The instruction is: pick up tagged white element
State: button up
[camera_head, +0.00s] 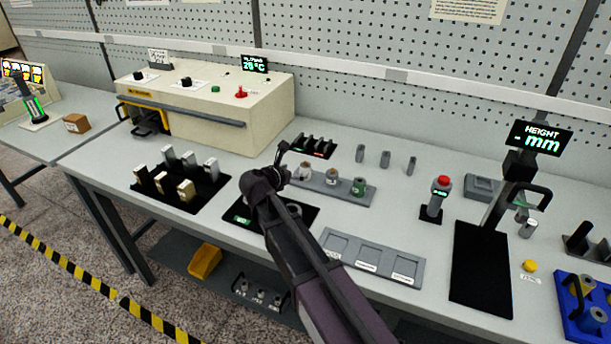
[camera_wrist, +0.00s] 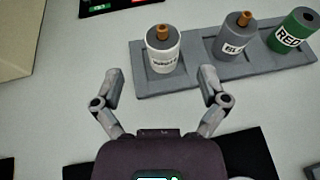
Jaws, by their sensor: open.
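A white cylinder with a copper-coloured top pin and a tag that seems to read WHITE (camera_wrist: 162,52) stands upright in the left place of a grey tray (camera_wrist: 180,89). It also shows in the head view (camera_head: 305,170). Beside it stand a grey cylinder with a partly readable tag starting BL (camera_wrist: 238,44) and a green cylinder tagged RED (camera_wrist: 293,32). My gripper (camera_wrist: 160,82) is open and empty. In the wrist view its fingers spread on either side below the white cylinder, apart from it. In the head view my arm hides most of the gripper.
A black mat (camera_head: 304,221) lies partly under my arm. A grey three-place tray (camera_head: 370,256) is nearer the bench front. A cream machine (camera_head: 205,105) stands behind left, with a black mat of metal blocks (camera_head: 150,196) before it. A height gauge (camera_head: 515,180) stands right.

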aim_at(302, 169)
jog(key=shift+w+d+f, duration=0.1)
jog(key=shift+w+d, duration=0.05)
jog(key=shift+w, duration=0.1)
jog(key=shift+b+x, duration=1.05)
jog(key=shift+x, duration=1.55)
jog(key=shift+s+d+f, duration=0.1)
jog(key=shift+c, duration=0.2)
jog(key=c, duration=1.2)
